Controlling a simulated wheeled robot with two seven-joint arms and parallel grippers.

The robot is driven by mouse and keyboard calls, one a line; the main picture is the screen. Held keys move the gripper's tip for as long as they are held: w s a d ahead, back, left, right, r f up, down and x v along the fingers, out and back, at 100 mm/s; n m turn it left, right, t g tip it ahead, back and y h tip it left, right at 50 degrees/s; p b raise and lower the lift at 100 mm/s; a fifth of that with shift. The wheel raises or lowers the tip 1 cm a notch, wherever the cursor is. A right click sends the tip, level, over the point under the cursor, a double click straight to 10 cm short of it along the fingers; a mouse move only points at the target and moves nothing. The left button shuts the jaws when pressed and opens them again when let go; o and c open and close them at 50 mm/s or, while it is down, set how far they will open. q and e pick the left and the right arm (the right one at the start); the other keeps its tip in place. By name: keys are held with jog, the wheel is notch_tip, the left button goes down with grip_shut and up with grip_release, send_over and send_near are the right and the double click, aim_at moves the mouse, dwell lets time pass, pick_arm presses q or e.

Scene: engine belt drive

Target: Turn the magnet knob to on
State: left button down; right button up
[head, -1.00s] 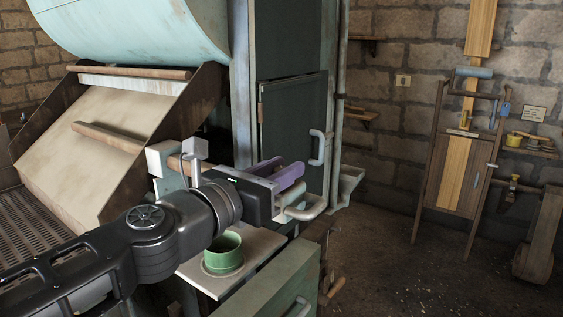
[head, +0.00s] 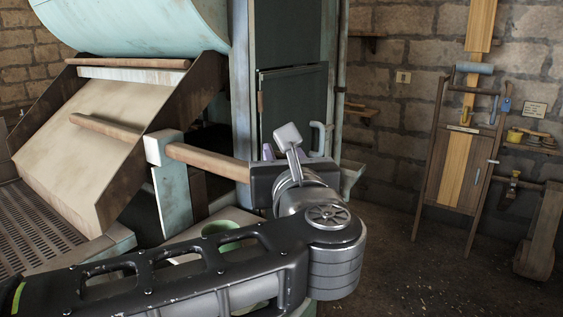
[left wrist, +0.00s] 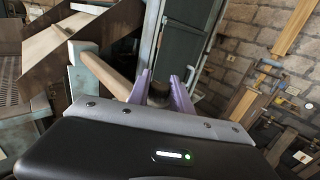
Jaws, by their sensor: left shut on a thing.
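My left gripper (left wrist: 162,88) has purple fingers, one on each side of a dark, round, knob-like piece (left wrist: 159,95) in the left wrist view. It is shut on this piece. I cannot read any on or off marking, so I cannot tell how the knob is set. In the head view, only a bit of purple finger (head: 268,152) shows above the dark hand. My wrist hides the knob there. The gripper is at the right end of a wooden bar (head: 208,161), in front of the dark green cabinet door. My right gripper is not in view.
A green pot (head: 226,228) is partly hidden behind my left arm. The sloping chute (head: 85,150) is at left. A wooden frame (head: 462,165) stands at the right wall, with open floor before it.

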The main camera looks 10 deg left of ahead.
aim_at(283, 157)
pick_arm(q)
jog(key=shift+r+y, duration=0.2)
jog(key=shift+y, duration=0.1)
jog(key=c, duration=1.2)
grip_release()
jog(key=shift+f, duration=0.1)
jog(key=shift+o, duration=0.2)
jog(key=shift+s+d+f+b, duration=0.1)
jog(key=shift+s+d+b, duration=0.2)
jog(key=shift+s, duration=0.15)
jog(key=v, duration=0.4)
jog(key=shift+a, duration=0.1)
jog(key=shift+p+v, duration=0.55)
jog(key=shift+v, duration=0.85)
